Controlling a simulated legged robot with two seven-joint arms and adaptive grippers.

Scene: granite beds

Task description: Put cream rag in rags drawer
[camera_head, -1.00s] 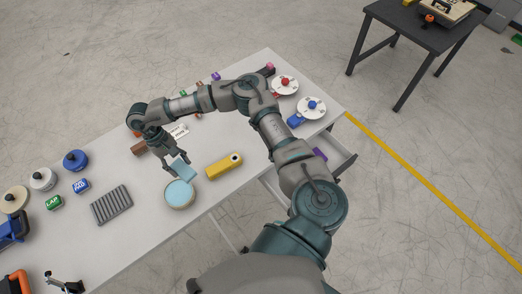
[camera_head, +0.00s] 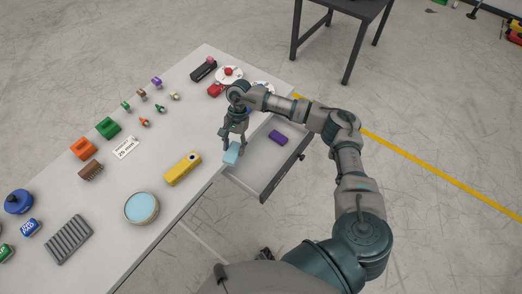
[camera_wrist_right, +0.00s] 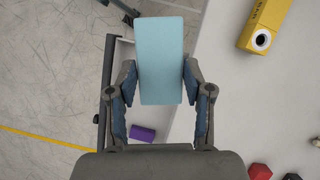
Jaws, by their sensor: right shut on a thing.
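My right gripper (camera_head: 234,140) is shut on a light blue, flat rectangular rag-like piece (camera_head: 231,153), held by its sides. It also shows in the right wrist view (camera_wrist_right: 161,60) between the two fingers. No cream-coloured rag shows; the held piece looks blue. The open drawer (camera_head: 262,182) juts out from the table's right side. A purple piece (camera_head: 278,137) lies inside it and also shows in the right wrist view (camera_wrist_right: 142,133). The held piece is over the boundary between the tabletop and the drawer. My left gripper is not in view.
On the table (camera_head: 150,180) stand a round tub with light blue contents (camera_head: 141,207), a yellow box (camera_head: 183,169) and a grey ribbed tray (camera_head: 69,239). Several coloured blocks line the far side. A dark table (camera_head: 343,10) stands behind. The drawer's front half is clear.

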